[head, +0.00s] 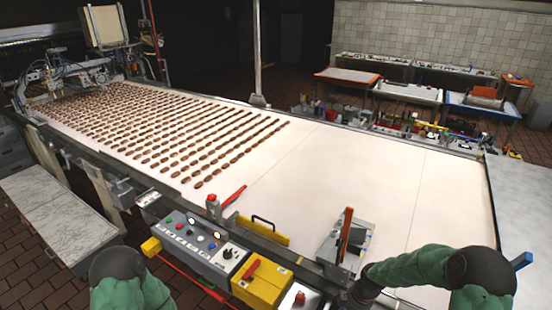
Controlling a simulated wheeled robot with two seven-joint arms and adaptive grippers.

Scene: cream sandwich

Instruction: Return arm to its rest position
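My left arm (120,278) shows only as a green and black section at the bottom left, and its gripper is outside the picture. My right arm (430,268) comes in at the bottom right and bends to the left along the conveyor's near edge. Its dark end (362,291) is beside the metal bracket with the orange-red plate (346,232). The fingers of my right gripper cannot be made out.
A long white conveyor (350,180) carries rows of brown cookies (180,130) on its left half; its right half is clear. A control box (195,240), a yellow box (262,283) and a red-handled tool (233,196) are along the near edge. Cluttered tables stand behind.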

